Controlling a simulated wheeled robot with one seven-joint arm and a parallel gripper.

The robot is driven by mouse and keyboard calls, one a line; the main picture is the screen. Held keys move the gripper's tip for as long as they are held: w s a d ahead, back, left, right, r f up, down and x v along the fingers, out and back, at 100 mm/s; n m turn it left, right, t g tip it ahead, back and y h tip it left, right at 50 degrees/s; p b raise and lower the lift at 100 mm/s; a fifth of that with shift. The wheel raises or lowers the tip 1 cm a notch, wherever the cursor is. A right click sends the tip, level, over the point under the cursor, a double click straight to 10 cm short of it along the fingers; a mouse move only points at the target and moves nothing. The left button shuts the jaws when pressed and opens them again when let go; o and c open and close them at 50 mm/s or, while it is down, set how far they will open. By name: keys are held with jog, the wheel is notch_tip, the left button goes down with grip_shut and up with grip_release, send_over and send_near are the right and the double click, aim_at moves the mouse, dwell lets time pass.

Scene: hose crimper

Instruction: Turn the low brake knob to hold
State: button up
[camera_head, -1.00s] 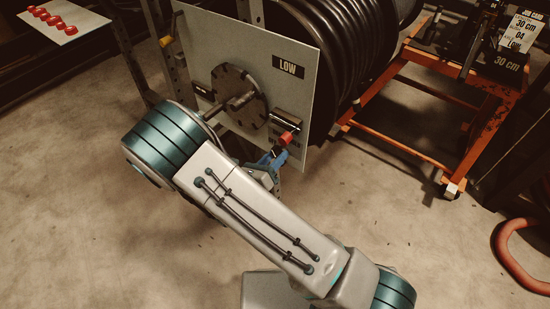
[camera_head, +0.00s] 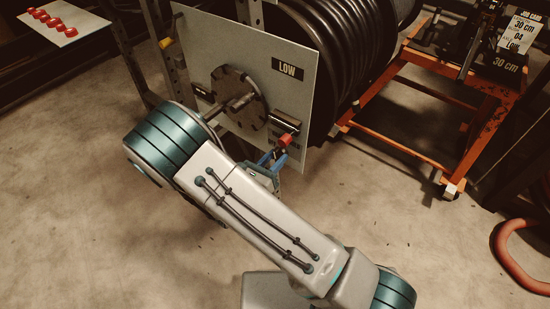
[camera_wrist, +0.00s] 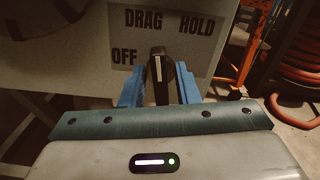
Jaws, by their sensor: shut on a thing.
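The low brake knob (camera_wrist: 158,66) is a dark, upright bar with a pale top in the wrist view. It stands in front of a label plate (camera_wrist: 190,50) marked OFF, DRAG and HOLD, and its top lies just below and between DRAG and HOLD. My gripper (camera_wrist: 160,83) has one blue finger on each side of the knob and is shut on it. In the head view my gripper's blue fingers (camera_head: 272,157) are at the lower right of the grey panel (camera_head: 298,100) marked LOW. A red-ended part (camera_head: 285,140) shows by the fingertips.
A round flange with a shaft (camera_head: 240,97) sticks out of the panel, close to my arm. A black hose reel (camera_head: 345,50) stands behind the panel. An orange cart (camera_head: 470,145) is at the right, with a red hose (camera_head: 515,260) on the floor. Open floor lies in front.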

jog(key=m, duration=0.4)
jog(key=shift+s+f+m+b, duration=0.1)
jog(key=shift+m+b, duration=0.2)
jog(key=shift+d+m+b, duration=0.1)
jog(key=shift+m+b, duration=0.4)
jog(key=shift+m, duration=1.3)
jog(key=o, duration=0.6)
jog(key=shift+s, duration=0.1)
jog(key=shift+s+a, duration=0.3)
jog(key=p+v, duration=0.3)
jog(key=v, duration=1)
